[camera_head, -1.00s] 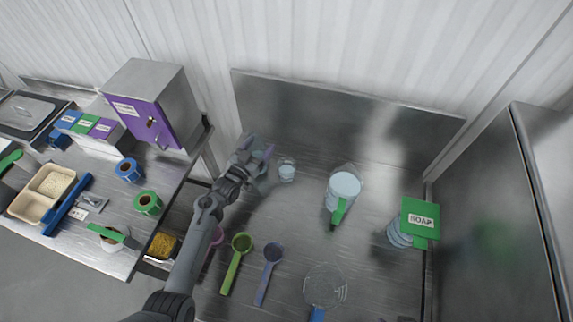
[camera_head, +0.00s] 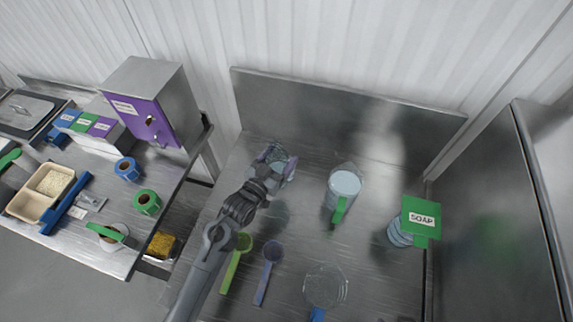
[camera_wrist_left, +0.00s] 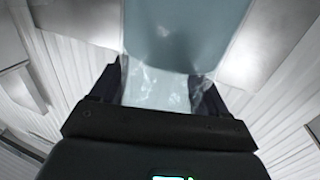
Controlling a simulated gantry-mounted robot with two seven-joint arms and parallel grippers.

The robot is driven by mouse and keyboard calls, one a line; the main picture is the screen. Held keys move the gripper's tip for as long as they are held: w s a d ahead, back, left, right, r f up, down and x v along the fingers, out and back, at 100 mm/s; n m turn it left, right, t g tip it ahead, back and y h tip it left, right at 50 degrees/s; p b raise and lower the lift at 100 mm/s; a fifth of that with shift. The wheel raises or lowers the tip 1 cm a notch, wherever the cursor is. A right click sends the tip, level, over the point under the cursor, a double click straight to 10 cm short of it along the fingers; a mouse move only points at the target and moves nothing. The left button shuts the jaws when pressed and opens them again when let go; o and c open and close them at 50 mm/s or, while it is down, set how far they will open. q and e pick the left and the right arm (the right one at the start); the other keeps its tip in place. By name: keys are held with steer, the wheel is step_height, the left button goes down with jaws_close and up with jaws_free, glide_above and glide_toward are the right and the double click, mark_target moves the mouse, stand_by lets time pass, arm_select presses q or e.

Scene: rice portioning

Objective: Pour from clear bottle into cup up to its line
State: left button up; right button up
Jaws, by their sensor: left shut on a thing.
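My left gripper (camera_head: 277,164) is above the steel table toward the back. It is shut on a clear, pale-blue container (camera_wrist_left: 160,85), which fills the middle of the left wrist view between the fingers. In the head view the fingers cover much of it, and I cannot tell whether it is the bottle or the cup. No separate small clear cup shows on the table, and no fill line can be made out. A clear jug (camera_head: 345,184) with a green handle and pale-blue contents stands to the right of the gripper. My right gripper is not in view.
A green scoop (camera_head: 236,262) and a purple scoop (camera_head: 270,268) lie in front. A strainer (camera_head: 325,286) lies front right. A soap container (camera_head: 419,218) stands at the right by a steel wall. A side table (camera_head: 75,235) with tapes and a tray is at left.

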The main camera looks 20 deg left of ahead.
arm_select(q)
steer(key=w+d+m+g+h+b, duration=0.1)
steer(key=d+m+g+h+b, duration=0.1)
steer(key=d+m+g+h, duration=0.5)
steer(key=shift+w+d+r+m+h+b, duration=0.3)
steer(key=shift+m+h, duration=0.5)
steer(key=shift+h, duration=1.1)
steer(key=shift+w+a+f, duration=0.1)
steer(key=shift+f, duration=0.05)
